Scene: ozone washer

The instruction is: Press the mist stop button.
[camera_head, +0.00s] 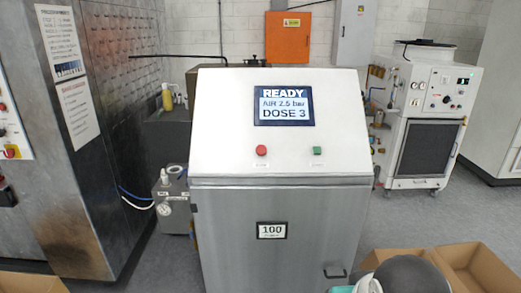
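A machine with a white sloped panel (220,120) and a grey metal front (225,225) stands in the middle of the head view. A round red button (261,150) is on the panel, below and left of the screen. A green button (317,151) is to its right, at about the same height. The small labels under both are too small to read, so I cannot tell by text which one is mist stop. The screen (284,106) reads READY, AIR 2.5 bar, DOSE 3. Nothing covers either button.
A small display (272,230) on the machine's front reads 100. Open cardboard boxes (478,268) lie at the lower right. A large metal cabinet (125,100) stands left, a white wheeled unit (428,115) right. Floor shows between them.

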